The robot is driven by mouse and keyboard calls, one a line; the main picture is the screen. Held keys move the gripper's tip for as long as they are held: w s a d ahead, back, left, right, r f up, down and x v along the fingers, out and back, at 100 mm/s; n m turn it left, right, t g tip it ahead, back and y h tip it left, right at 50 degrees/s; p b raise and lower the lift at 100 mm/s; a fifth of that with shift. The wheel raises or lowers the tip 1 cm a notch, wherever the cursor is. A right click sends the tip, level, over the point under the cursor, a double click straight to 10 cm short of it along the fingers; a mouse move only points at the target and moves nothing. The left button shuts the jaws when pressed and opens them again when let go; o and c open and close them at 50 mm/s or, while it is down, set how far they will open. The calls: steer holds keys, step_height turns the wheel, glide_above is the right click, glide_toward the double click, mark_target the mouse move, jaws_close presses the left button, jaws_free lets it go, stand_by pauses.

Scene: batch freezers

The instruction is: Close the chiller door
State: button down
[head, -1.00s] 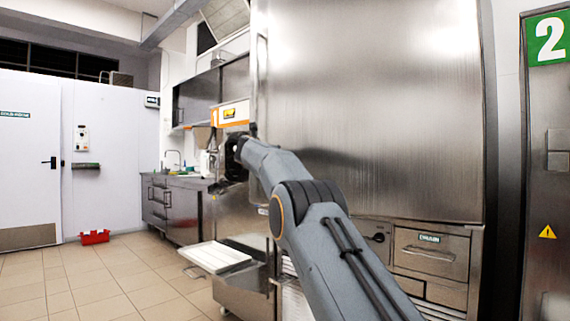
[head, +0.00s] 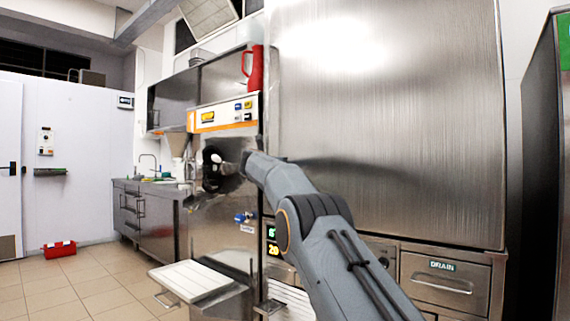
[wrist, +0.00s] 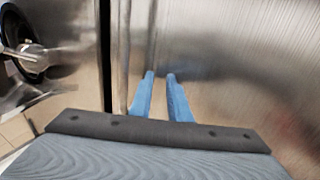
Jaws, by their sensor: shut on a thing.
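The chiller door (head: 400,120) is a large brushed steel panel filling the centre right of the head view. Its lower edge is above a drawer front marked DRAIN. In the wrist view the door (wrist: 240,70) fills the right side, with a dark vertical gap to its left. My gripper (wrist: 160,78) shows two blue fingers close together at a vertical steel strip near the door's left edge, shut on what looks like its handle. In the head view my forearm hides the fingers. How far the door stands open is hard to tell.
A batch freezer (head: 220,150) with an orange-striped panel stands just left of the door, with a white slatted shelf (head: 190,280) sticking out low. A red jug (head: 253,68) sits on top. A red crate (head: 59,249) lies on the tiled floor, which is otherwise clear at left.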

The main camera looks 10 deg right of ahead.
steer(key=shift+d+r, duration=0.75)
steer(key=s+a+f+b, duration=0.1)
steer(key=s+a+b, duration=0.2)
steer(key=s+a, duration=0.6)
steer(key=a, duration=0.3)
steer(key=shift+a+f, duration=0.25)
steer(key=shift+a, duration=0.05)
